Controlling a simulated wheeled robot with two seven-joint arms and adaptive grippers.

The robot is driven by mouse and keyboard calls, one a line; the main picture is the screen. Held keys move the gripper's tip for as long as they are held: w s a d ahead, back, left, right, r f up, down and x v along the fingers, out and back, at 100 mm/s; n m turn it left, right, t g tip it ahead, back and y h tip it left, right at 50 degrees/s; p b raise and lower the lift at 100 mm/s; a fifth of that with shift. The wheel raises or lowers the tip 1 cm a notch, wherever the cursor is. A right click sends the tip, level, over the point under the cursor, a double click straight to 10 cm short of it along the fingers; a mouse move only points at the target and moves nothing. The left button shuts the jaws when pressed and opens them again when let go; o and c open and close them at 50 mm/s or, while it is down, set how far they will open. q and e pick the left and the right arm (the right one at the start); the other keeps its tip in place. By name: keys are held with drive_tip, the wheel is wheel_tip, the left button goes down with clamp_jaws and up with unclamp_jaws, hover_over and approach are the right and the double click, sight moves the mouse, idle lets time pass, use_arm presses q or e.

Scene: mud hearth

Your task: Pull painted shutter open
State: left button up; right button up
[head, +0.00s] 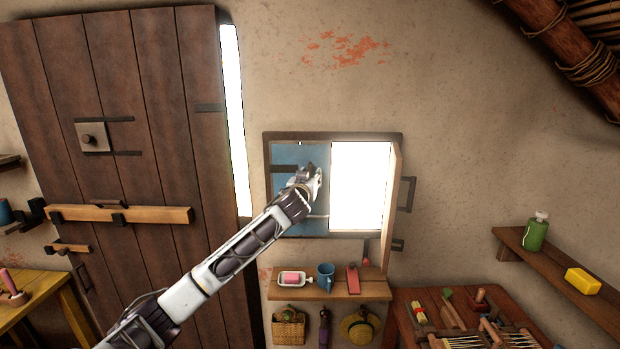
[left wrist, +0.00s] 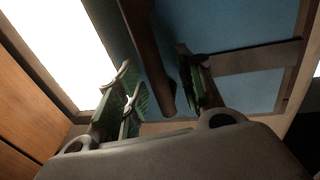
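The window's blue painted shutter (head: 284,158) covers the left half of the window frame (head: 330,136) in the head view. In the left wrist view the blue shutter (left wrist: 240,25) fills the right side. My left gripper (head: 312,178) is in front of the shutter near its inner edge. In the left wrist view its two fingers (left wrist: 154,72) stand apart, and a dark handle bar (left wrist: 150,50) shows between them. I cannot tell whether either finger touches the bar. The gripper hides part of the shutter in the head view. My right gripper is in neither view.
Below is a wooden shelf (head: 330,287) with a blue mug (head: 325,276). A plank door (head: 150,120) is on the left. A tool table (head: 440,300) is at lower right.

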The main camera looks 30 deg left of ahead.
use_arm(q)
drive_tip(key=shift+c, duration=0.4)
clamp_jaws()
drive_tip(key=shift+s+f, duration=0.1)
